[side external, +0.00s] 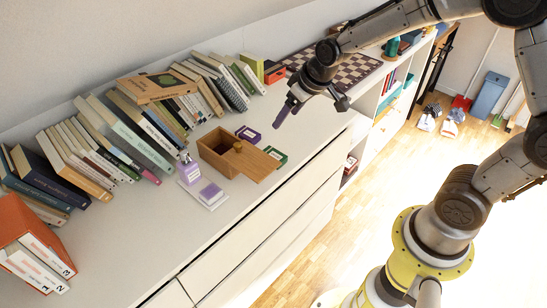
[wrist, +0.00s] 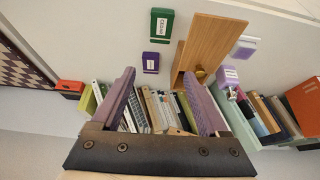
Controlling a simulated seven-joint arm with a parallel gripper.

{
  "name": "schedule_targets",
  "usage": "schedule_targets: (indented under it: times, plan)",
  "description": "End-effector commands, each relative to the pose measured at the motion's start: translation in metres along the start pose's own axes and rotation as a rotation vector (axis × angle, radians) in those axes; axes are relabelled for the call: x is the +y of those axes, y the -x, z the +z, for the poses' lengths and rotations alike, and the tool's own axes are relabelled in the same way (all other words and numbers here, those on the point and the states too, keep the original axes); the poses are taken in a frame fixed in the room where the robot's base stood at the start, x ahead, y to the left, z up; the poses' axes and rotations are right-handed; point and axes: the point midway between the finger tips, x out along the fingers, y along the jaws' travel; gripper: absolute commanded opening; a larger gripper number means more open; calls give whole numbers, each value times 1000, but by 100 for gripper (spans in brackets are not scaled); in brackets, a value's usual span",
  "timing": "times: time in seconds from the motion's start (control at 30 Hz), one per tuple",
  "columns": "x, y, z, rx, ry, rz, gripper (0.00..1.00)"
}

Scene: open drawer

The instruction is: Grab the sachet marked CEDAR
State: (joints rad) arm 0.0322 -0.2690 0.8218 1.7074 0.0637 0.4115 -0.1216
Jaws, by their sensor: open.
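A small green sachet with a white label that appears to read CEDAR (wrist: 160,25) lies on the dresser top; in the side external view the green sachet (side external: 280,154) is partly hidden behind a tilted wooden lid. A dark purple sachet (wrist: 151,62) lies close to it, also seen in the side view (side external: 248,133); its label is too small to read. My gripper (side external: 284,114) is above the dresser, right of and higher than both sachets. In the wrist view its purple fingers (wrist: 159,75) are apart with nothing between them.
An open wooden box (side external: 216,158) with its lid (side external: 257,166) leaning on it stands beside the sachets. Books (side external: 130,140) line the wall. The dresser top right of the sachets is clear.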

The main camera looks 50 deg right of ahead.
Motion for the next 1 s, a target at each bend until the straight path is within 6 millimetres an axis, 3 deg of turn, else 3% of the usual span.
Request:
schedule_targets:
  times: [0.03,0.13,0.5,0.83,1.0]
  plan:
    - [1,-16,10,-40,-4,-2,78]
    - [1,-30,23,-78,-7,-3,78]
    - [1,-90,29,-83,-7,-4,78]
    - [1,-116,30,-80,-8,-3,78]
    - [1,-140,33,-82,-7,-4,78]
